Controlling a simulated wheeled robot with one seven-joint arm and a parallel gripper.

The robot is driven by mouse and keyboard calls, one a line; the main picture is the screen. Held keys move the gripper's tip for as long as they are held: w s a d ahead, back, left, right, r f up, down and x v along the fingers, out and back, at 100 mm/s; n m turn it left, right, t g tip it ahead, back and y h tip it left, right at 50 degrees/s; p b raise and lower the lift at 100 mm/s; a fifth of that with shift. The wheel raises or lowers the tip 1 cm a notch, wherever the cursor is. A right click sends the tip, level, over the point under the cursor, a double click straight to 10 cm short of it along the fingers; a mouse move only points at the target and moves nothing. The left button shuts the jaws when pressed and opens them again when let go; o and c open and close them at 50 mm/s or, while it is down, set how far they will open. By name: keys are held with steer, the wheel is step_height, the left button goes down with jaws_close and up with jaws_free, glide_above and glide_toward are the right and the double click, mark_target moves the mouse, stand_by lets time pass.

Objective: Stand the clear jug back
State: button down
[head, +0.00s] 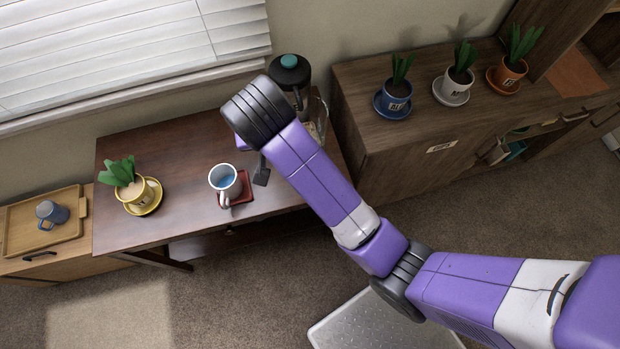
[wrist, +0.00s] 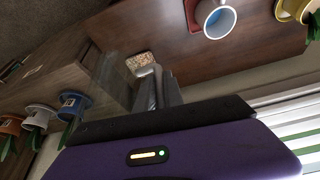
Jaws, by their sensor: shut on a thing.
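The clear jug (head: 321,117) shows in part behind my arm, near the right end of the dark wooden desk (head: 180,150). It has pale, grainy contents low down. In the wrist view the see-through jug (wrist: 112,75) is beside my fingers, with the grainy contents (wrist: 141,62) just past them. My gripper (wrist: 158,92) is shut on the jug. The exact grip spot is hard to make out. In the head view my forearm hides most of the gripper and part of the jug. I cannot tell whether the jug is raised or tilted.
A black container with a teal knob (head: 289,62) stands behind my wrist. A mug with blue inside (head: 223,179) sits on a red coaster (head: 246,190). A yellow potted plant (head: 130,186) stands left. Several potted plants line the cabinet (head: 375,140).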

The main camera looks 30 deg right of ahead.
steer(key=shift+a+r+m, duration=0.15)
steer(key=shift+r+m, duration=0.35)
steer(key=shift+r, duration=0.05)
step_height(320, 180, down, 20)
steer(key=shift+r+p, duration=0.2)
steer(key=shift+p, duration=0.3)
steer(key=shift+f, duration=0.2)
steer(key=c, duration=1.5)
jaws_free()
steer(key=shift+o, duration=0.2)
steer(key=shift+r, duration=0.1)
steer(key=v, duration=1.2)
steer(key=shift+a, duration=0.3)
